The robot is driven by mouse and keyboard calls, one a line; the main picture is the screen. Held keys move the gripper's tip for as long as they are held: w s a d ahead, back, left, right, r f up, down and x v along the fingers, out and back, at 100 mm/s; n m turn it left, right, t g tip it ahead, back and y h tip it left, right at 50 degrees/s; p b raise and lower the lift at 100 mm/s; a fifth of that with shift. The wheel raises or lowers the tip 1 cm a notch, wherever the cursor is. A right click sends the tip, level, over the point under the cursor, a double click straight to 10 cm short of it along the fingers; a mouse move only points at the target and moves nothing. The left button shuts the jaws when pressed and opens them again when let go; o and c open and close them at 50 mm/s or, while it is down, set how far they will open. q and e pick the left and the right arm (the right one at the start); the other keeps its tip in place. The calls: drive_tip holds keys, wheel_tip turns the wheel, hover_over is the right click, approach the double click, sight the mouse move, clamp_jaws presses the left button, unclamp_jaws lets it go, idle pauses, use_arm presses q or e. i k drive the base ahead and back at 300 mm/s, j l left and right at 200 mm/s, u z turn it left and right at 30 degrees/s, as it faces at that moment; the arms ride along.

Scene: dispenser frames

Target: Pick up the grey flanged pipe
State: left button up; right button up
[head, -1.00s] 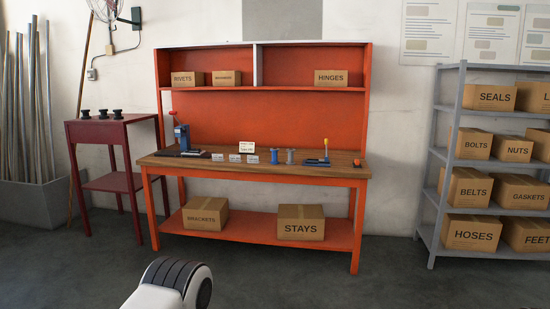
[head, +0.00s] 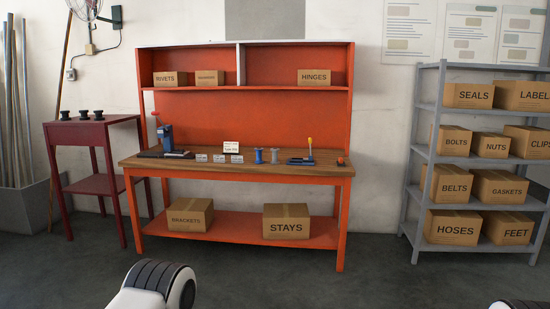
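The grey flanged pipe (head: 274,155) stands upright on the wooden top of the orange workbench (head: 235,168), right of the middle. It is small and far off. A similar blue flanged piece (head: 259,156) stands just to its left, with a narrow gap between them. Neither gripper is in view. Only white and black parts of my own arms show at the bottom edge, well short of the bench.
A blue press (head: 168,139) is left on the bench, with small labelled cards and a blue tool with a yellow handle (head: 309,150). A maroon stand (head: 93,133) is left, a grey shelf (head: 412,160) with boxes right. The floor before the bench is clear.

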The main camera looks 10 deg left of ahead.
sight(274, 162)
drive_tip(key=i+j+u, duration=0.3)
drive_tip(key=i, duration=0.3)
drive_tip(key=i+j+u, duration=0.3)
drive_tip(key=i, duration=0.3)
drive_tip(key=i+u, duration=0.3)
drive_tip(key=i, duration=0.3)
